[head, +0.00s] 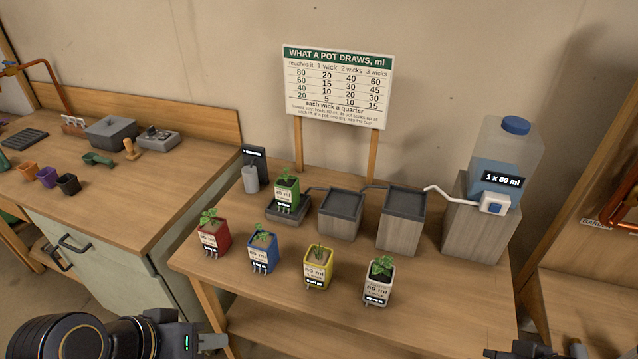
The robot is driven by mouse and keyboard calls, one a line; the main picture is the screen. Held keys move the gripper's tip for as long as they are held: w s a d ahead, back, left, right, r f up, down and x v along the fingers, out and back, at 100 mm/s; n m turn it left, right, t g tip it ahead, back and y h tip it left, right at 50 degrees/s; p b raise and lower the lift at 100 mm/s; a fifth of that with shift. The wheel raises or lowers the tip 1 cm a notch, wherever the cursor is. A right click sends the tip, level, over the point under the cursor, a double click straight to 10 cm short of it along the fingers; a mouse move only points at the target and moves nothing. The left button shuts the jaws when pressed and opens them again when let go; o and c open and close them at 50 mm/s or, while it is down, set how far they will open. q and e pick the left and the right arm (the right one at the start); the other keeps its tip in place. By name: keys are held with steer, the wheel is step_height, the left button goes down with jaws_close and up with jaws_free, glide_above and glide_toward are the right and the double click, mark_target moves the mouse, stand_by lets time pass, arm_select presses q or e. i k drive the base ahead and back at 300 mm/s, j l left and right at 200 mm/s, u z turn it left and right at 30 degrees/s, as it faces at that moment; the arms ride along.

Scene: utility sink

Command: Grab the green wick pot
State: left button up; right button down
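The green wick pot (286,193), with a small leafy plant and a pale label, stands upright in a dark grey tray (273,213) at the back left of the wooden table. My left gripper (214,342) is at the bottom edge of the head view, in front of the table and well apart from the green pot. Its finger opening does not show clearly. My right gripper (530,352) is only partly in view at the bottom right edge, far from the pot. Whether it is open or shut is hidden.
Red (212,238), blue (262,252), yellow (318,268) and white (378,284) pots stand along the table's front. Grey-topped blocks (403,216) and a water bottle (505,160) stand right of the green pot. A grey cylinder (250,179) stands left behind it.

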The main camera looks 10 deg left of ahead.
mark_target(287, 189)
steer(key=i+j, duration=0.2)
steer(key=j, duration=0.2)
steer(key=i+j, duration=0.2)
steer(key=j, duration=0.15)
steer(key=i+j, duration=0.25)
steer(key=j, duration=0.15)
steer(key=i+j, duration=0.2)
steer(key=j, duration=0.15)
steer(key=z, duration=0.05)
